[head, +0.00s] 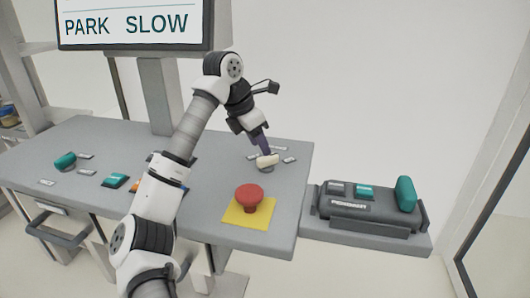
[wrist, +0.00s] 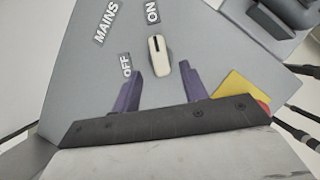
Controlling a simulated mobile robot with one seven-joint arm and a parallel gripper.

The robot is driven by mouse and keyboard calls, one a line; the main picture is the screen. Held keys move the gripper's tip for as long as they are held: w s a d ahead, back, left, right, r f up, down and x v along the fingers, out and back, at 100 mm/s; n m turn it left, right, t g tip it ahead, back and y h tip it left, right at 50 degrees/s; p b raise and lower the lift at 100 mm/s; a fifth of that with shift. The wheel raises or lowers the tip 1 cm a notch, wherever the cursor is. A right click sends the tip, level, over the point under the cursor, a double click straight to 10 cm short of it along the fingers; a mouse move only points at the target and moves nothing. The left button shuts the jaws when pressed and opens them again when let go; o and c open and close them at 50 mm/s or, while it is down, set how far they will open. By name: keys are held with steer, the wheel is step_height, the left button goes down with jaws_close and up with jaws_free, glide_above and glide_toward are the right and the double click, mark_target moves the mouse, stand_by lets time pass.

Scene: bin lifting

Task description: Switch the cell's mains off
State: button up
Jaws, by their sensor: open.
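The mains switch is a cream lever knob (wrist: 160,52) on the grey panel. It also shows in the head view (head: 267,161), near the back right of the desk. In the wrist view a MAINS label (wrist: 105,22) is beside it, with an ON label (wrist: 153,12) and an OFF label (wrist: 126,65). The dark line on the knob points toward ON. My gripper (wrist: 148,70) is open, its purple fingers at the knob's near end. The right fingertip appears close to the knob or against it; I cannot tell if they touch. The knob is not gripped.
A red mushroom button (head: 249,193) on a yellow plate (head: 235,214) stands nearer the desk's front right. A teal knob (head: 65,160) and teal button (head: 116,180) lie left. A grey pendant unit (head: 370,208) sits right of the desk. A PARK SLOW screen (head: 135,24) hangs behind.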

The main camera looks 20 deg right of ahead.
mark_target(268, 162)
steer(key=shift+p+x, duration=0.45)
steer(key=shift+x, duration=2.2)
jaws_close()
